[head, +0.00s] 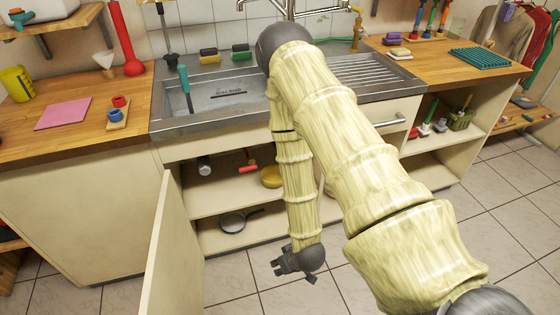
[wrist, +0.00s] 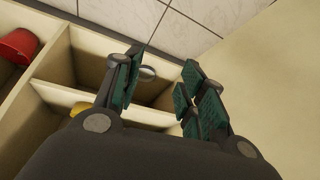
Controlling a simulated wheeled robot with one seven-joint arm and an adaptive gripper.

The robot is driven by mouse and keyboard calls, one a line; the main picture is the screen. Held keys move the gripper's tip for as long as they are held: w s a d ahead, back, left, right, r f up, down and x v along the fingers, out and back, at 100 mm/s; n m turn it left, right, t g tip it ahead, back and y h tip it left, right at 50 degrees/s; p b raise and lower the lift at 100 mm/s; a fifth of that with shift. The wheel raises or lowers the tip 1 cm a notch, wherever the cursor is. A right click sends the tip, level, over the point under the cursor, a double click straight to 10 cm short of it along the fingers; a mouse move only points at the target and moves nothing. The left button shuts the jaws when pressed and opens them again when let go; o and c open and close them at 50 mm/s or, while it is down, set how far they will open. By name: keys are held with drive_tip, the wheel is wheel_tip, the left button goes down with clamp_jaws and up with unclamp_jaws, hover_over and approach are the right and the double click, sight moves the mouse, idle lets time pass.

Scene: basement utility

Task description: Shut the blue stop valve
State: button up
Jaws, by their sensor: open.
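I cannot make out a blue stop valve for certain. Inside the open cabinet under the sink, a red handle-like part (head: 248,168) shows on the upper shelf, left of my arm; part of the cabinet is hidden behind the arm. A small blue round piece (head: 115,115) sits beside a red one on a wooden board on the left counter; I cannot tell if it is a valve. My gripper (head: 287,265) hangs low in front of the cabinet, apart from everything. In the wrist view its fingers (wrist: 160,66) are apart with nothing between them.
The open cabinet door (head: 160,248) stands out at left. A yellow bowl (head: 271,177) and a frying pan (head: 233,222) are in the cabinet. The wrist view shows a red container (wrist: 17,46) at left. Tiled floor (head: 230,285) before the cabinet is clear.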

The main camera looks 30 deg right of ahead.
drive_tip(key=w+d+r+t+b, duration=0.1)
drive_tip(key=w+d+t+b, duration=0.4)
drive_tip(key=w, duration=0.4)
drive_tip(key=w+d+r+t+b, duration=0.2)
drive_tip(key=w+d, duration=0.5)
drive_tip(key=w, duration=0.2)
drive_tip(key=w+d+r+t+h+b, duration=0.1)
drive_tip(key=w+d+r+t+b, duration=0.6)
drive_tip(key=d, duration=0.4)
drive_tip(key=shift+g, duration=0.6)
drive_tip(key=w, duration=1)
drive_tip(key=shift+w+d+r, duration=0.15)
drive_tip(key=shift+w+r, duration=0.15)
drive_tip(key=shift+r, duration=0.1)
drive_tip(key=shift+c, duration=0.2)
clamp_jaws()
